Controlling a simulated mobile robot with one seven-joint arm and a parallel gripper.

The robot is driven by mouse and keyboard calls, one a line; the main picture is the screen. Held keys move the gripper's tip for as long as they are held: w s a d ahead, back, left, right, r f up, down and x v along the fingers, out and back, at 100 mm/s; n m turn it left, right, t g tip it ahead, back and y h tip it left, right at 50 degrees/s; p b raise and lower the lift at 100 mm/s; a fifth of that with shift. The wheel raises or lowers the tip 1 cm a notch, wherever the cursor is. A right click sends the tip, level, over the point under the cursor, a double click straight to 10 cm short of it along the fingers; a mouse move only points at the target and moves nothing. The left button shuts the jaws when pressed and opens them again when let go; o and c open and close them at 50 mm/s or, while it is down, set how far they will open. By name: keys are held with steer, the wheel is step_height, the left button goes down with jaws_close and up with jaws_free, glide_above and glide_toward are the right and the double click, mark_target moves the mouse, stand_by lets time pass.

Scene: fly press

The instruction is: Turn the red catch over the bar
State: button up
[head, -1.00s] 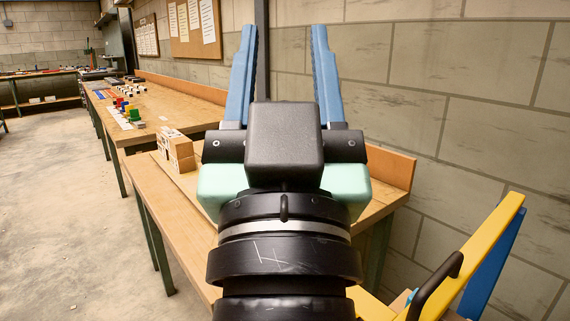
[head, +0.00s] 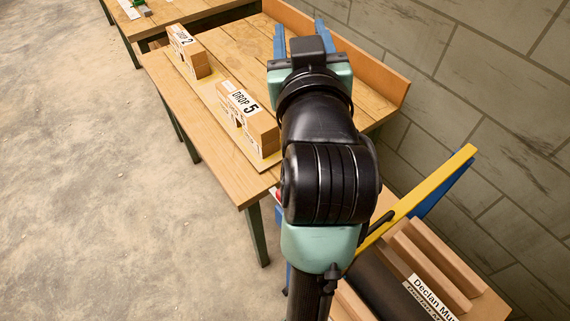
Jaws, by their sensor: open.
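My gripper (head: 299,30) is open, its two blue fingers apart and pointing away over the far part of the wooden bench; nothing shows between them. A yellow bar (head: 425,197) with a blue part behind it slants up at the right, well behind my gripper. A small bit of red (head: 279,194) shows at the left edge of my arm, beside the bench's near corner; I cannot tell whether it is the red catch. My arm hides most of what lies around it, so no catch can be made out clearly.
The wooden bench (head: 215,150) carries two labelled boxes, DROP 2 (head: 188,52) and DROP 5 (head: 247,118), on a board. Wooden strips (head: 437,262) and a name plate (head: 430,298) lie at the lower right. A block wall (head: 480,90) bounds the right; open floor (head: 90,180) lies left.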

step_height(320, 180, down, 5)
steer(key=d+n+g+p, duration=0.1)
steer(key=d+g+p, duration=0.15)
steer(key=p, duration=0.25)
steer(key=n+g+y+p, duration=0.4)
steer(key=y, duration=0.3)
glide_toward(282, 197)
steer(key=p+x, duration=0.2)
steer(key=x, duration=0.7)
steer(key=shift+w+f+p, duration=0.3)
steer(key=shift+p, duration=0.05)
jaws_close()
